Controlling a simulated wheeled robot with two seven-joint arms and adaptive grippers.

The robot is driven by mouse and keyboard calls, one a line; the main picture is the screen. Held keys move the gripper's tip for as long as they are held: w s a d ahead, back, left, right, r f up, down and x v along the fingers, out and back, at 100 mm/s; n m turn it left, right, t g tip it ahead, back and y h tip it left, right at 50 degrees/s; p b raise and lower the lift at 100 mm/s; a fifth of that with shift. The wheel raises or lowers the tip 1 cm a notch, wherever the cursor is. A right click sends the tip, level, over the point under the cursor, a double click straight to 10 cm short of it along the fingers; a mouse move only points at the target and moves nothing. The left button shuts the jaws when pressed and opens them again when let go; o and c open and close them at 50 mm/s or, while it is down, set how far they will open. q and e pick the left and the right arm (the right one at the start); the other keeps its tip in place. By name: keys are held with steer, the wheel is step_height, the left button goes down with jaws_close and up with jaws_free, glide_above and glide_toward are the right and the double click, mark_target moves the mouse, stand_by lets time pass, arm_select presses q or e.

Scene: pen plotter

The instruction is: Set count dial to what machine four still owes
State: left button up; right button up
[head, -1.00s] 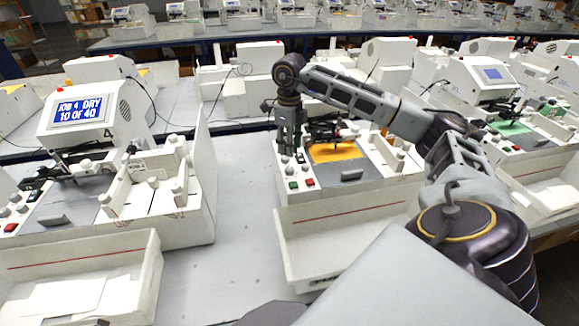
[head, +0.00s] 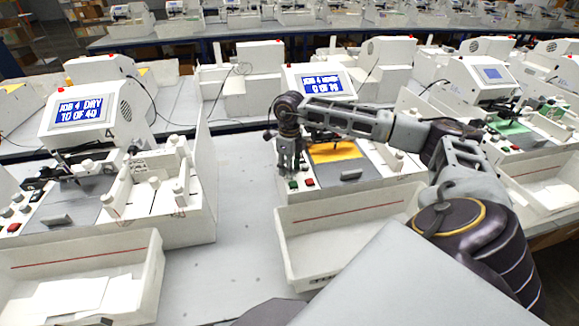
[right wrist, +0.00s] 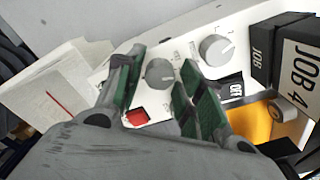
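Machine four (head: 128,120), marked with a 4, stands at the left in the head view. Its screen (head: 80,109) reads JOB 4 DRY, 10 OF 40. The middle machine's screen (head: 326,84) shows JOB 4 and a count starting with 0; the rest is too small to read surely. My right gripper (head: 290,172) points down over the left side of the middle machine's panel. In the right wrist view its open fingers (right wrist: 160,82) stand either side of a grey dial (right wrist: 159,73); contact cannot be told. A second grey dial (right wrist: 216,48) is beyond. My left gripper is not in view.
A red button (right wrist: 136,117) lies close to the fingers. An OFF switch (right wrist: 236,87) and a dark block labelled JOB 4 (right wrist: 300,58) are to the right. An orange sheet (head: 335,152) lies on the middle machine. A white tray (head: 345,232) stands in front.

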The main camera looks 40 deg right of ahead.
steer(key=c, duration=0.8)
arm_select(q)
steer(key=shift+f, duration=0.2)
arm_select(e)
steer(key=shift+m, duration=0.4)
steer(key=shift+m+b, duration=0.6)
steer(key=shift+m, duration=0.5)
steer(key=m+b, duration=0.1)
steer(key=m, duration=0.3)
steer(key=shift+m, duration=0.7)
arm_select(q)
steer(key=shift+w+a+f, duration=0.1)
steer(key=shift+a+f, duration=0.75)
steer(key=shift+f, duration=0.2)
arm_select(e)
steer(key=shift+m, duration=0.3)
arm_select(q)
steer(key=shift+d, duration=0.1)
